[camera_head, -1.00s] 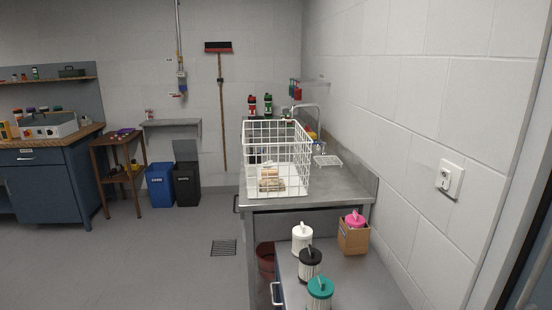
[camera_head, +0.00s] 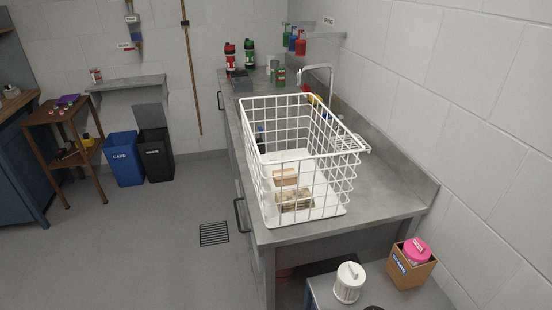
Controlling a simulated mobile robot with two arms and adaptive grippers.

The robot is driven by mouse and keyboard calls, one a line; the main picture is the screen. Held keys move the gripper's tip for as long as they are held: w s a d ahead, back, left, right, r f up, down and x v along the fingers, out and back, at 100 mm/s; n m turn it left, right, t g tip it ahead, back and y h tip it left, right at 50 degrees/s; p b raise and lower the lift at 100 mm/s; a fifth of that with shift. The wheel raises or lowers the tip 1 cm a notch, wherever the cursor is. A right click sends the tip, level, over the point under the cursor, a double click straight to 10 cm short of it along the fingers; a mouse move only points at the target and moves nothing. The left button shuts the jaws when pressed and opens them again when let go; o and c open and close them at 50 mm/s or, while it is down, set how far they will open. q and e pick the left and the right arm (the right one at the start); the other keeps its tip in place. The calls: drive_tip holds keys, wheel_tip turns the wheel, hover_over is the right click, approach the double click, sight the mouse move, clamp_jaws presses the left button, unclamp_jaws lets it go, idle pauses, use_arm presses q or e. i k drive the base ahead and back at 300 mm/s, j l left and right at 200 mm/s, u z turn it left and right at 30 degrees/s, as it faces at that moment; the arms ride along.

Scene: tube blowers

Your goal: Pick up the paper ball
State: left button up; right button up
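I cannot make out a paper ball for certain in the head view. A white wire basket (camera_head: 262,186) stands on the grey metal counter (camera_head: 385,205). Inside it, on a white base, lie a tan block-like item (camera_head: 286,176) and a pale patterned item (camera_head: 295,199); the wires partly cover both. Neither of my grippers shows in this view.
A low table at the front right holds a white canister (camera_head: 349,283) and a cardboard box (camera_head: 409,268) with a pink-lidded canister. A blue bin (camera_head: 123,160) and a black bin (camera_head: 156,155) stand by the back wall. The floor left of the counter is clear.

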sight(278, 156)
drive_tip(key=i+j, duration=0.1)
drive_tip(key=z, duration=0.7)
drive_tip(key=i+j+z, duration=0.25)
drive_tip(key=j+z, duration=0.3)
drive_tip(key=i+j+z, duration=0.25)
drive_tip(key=k+j, duration=0.05)
drive_tip(key=k, duration=0.05)
